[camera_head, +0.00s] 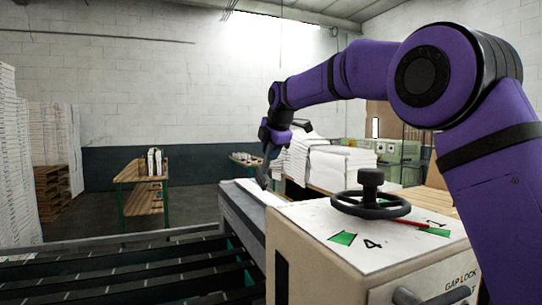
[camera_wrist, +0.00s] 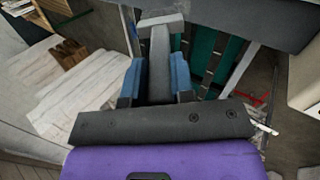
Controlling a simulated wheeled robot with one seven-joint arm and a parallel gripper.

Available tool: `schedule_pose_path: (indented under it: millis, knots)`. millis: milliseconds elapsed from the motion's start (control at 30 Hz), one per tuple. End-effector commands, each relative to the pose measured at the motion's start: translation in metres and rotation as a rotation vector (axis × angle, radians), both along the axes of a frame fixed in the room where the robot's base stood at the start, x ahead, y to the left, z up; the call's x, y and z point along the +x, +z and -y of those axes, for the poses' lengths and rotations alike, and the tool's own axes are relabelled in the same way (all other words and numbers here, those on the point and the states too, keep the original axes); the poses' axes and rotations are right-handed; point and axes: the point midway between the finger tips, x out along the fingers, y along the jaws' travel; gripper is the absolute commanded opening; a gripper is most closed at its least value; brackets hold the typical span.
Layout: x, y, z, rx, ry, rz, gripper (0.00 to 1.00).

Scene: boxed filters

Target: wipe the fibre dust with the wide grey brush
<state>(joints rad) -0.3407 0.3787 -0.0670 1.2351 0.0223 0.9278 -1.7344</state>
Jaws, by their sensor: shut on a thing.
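My gripper (camera_head: 272,136) is small in the head view, at the end of the purple arm, above a pale strip (camera_head: 260,192) on the long grey machine bed. In the wrist view its blue fingers (camera_wrist: 156,80) are shut on the grey brush (camera_wrist: 160,42), one on each side of it. The brush has a narrow grey shaft and a wider grey bar at its far end. In the head view the brush (camera_head: 266,170) is a thin dark shape below my gripper. I cannot tell whether it touches the strip. I cannot make out fibre dust in either view.
A cream machine housing (camera_head: 330,262) with a black handwheel (camera_head: 370,204) and a red stick (camera_head: 408,222) on top stands at the front right. White stacked sheets (camera_head: 325,162) lie behind it. A wooden bench (camera_head: 140,172) stands at the left. Dark slats cross the front left.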

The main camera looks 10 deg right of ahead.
Motion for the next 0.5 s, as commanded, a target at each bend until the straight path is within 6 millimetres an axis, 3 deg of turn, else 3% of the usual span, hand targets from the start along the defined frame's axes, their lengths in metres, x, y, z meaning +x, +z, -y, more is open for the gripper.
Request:
schedule_pose_path:
  millis: [500]
  knots:
    - [0.0038, 0.0032, -0.0023, 0.0, -0.001, 0.001, 0.0]
